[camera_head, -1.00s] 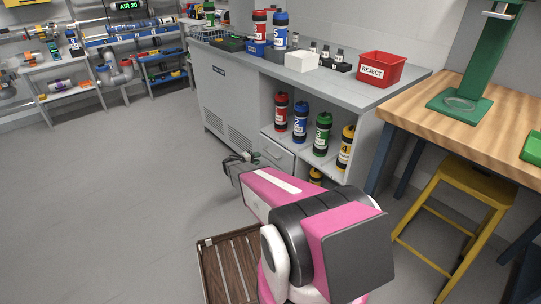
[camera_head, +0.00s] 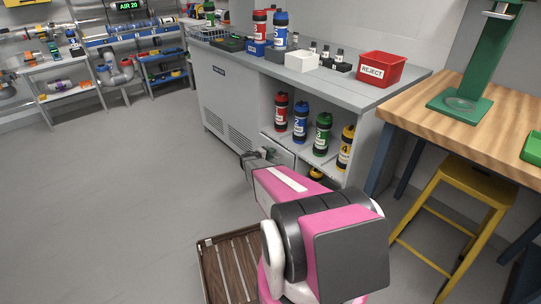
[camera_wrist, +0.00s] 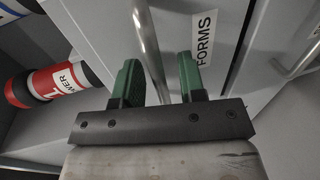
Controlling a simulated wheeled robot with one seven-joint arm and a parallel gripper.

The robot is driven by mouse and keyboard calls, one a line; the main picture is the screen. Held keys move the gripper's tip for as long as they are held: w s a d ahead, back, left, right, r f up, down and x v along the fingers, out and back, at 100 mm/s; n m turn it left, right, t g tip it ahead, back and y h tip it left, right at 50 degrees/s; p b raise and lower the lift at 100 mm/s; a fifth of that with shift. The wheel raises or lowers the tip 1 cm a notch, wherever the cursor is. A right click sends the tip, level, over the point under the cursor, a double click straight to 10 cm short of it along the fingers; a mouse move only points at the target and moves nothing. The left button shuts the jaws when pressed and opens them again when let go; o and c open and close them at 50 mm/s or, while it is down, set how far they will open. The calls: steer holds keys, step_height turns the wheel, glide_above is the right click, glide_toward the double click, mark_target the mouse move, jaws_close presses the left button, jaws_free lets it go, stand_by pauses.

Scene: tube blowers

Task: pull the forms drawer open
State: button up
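The forms drawer (camera_head: 279,147) is a grey front under the bottle shelf of the grey cabinet. In the wrist view its front (camera_wrist: 205,20) carries a "FORMS" label (camera_wrist: 204,38) and looks shut. Its metal bar handle (camera_wrist: 146,42) runs down the picture, and its lower part lies between my fingers. My gripper (camera_wrist: 160,80) has two green-padded fingers standing apart, one on each side of the bar. I see gaps and no clear grip on it. In the head view my gripper (camera_head: 262,156) is at the drawer front, and the arm partly hides it.
Numbered bottles (camera_head: 301,122) stand on the shelf above the drawer; a red and white one (camera_wrist: 50,82) shows at left in the wrist view. Another handle (camera_wrist: 300,58) is at right there. A yellow stool (camera_head: 463,190) stands right of my arm. The floor at left is clear.

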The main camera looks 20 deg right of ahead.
jaws_close()
steer(key=shift+a, duration=0.1)
steer(key=f+v, duration=0.2)
steer(key=v, duration=0.8)
steer(key=a+f+v, duration=0.1)
steer(key=f+v, duration=0.1)
steer(key=v, duration=0.8)
steer(key=shift+s, duration=0.15)
steer(key=shift+a+f, duration=0.15)
jaws_free()
